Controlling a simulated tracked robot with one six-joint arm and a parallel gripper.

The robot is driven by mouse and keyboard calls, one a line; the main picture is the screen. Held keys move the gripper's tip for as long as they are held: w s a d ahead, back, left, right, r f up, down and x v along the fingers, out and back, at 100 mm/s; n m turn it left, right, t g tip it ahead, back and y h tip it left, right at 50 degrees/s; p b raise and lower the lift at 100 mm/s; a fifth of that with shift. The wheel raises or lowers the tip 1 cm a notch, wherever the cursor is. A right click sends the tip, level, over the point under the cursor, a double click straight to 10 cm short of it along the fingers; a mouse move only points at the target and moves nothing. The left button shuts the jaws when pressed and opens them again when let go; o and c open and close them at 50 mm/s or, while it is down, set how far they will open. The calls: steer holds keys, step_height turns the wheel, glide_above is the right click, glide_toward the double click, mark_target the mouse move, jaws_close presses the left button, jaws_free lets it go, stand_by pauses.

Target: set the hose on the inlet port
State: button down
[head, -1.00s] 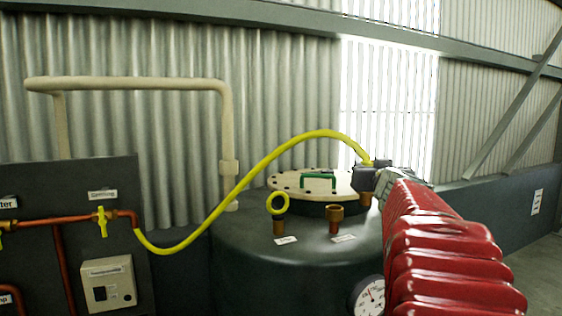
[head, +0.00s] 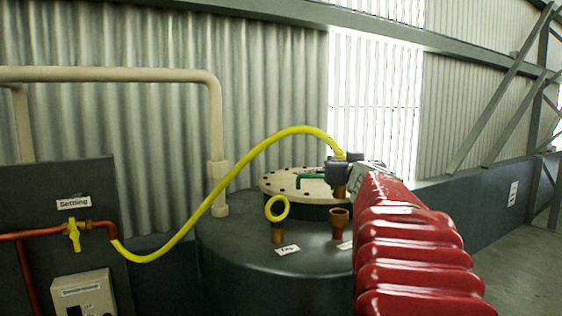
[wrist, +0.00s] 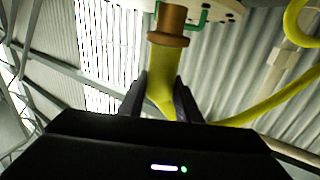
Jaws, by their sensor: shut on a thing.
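The yellow hose (head: 232,180) arches from a copper pipe at the left up to my gripper (head: 343,172). My gripper is shut on the hose near its free end. The brown end fitting (head: 339,191) points down; in the wrist view, the fitting (wrist: 168,38) is beyond my fingers. An open brown port (head: 339,222) stands upright on the dark tank (head: 240,262). In the head picture the fitting is right above this port, with a gap. A second brown port (head: 278,233) at left carries a yellow ring (head: 277,208). I cannot tell which port is the inlet; the label beside the open port is partly hidden.
A cream bolted lid (head: 282,184) with a green handle (head: 312,180) is behind the ports. A beige pipe (head: 214,120) rises left of the tank. A dark panel (head: 60,200) holds a yellow valve (head: 74,235). Floor (head: 510,265) at right is clear.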

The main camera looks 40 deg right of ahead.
mark_target(342, 188)
steer(key=shift+f, duration=3.25)
steer(key=shift+s+a, duration=0.1)
steer(key=shift+s, duration=0.2)
steer(key=shift+r, duration=0.9)
steer(key=shift+w+a+r, duration=0.1)
steer(key=shift+r, duration=0.15)
steer(key=shift+a, duration=0.1)
stand_by(0.5)
steer(key=shift+f, duration=1.2)
stand_by(0.8)
steer(key=shift+r, duration=0.55)
